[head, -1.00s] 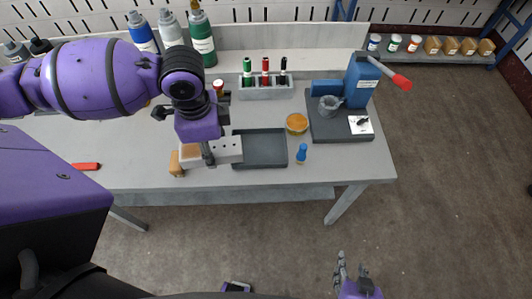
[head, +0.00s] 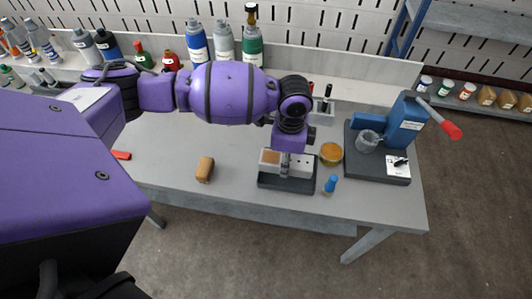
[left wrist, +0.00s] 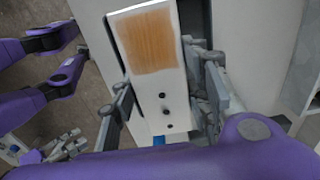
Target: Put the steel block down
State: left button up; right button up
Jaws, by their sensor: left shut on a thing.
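The steel block (head: 304,164) is a pale bar with dark holes and a brown patch at one end. My left gripper (head: 285,172) is shut on it, its fingers on either side. The block is over the dark grey tray (head: 288,184); I cannot tell whether it touches the tray floor. In the left wrist view the block (left wrist: 160,88) lies between the fingers (left wrist: 165,105), with the dark tray edge (left wrist: 196,22) beside it. What seems to be my right gripper (left wrist: 62,147) shows at the lower left of that view, too small to read.
A blue press (head: 402,125) with a red handle stands on a dark base to the right. An amber dish (head: 331,153) and a blue-topped small item (head: 329,186) are close right of the tray. A brown block (head: 205,169) lies to the left. Bottles line the back.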

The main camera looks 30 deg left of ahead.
pick_arm(q)
jog(key=shift+w+d+f, duration=0.25)
jog(key=shift+w+f, duration=0.1)
jog(key=shift+w, duration=0.2)
notch_tip(320, 180, down, 3)
jog(key=shift+w+d+f, duration=0.1)
jog(key=shift+f, duration=0.1)
jog(key=shift+f, duration=0.15)
jog(key=o, duration=1.5)
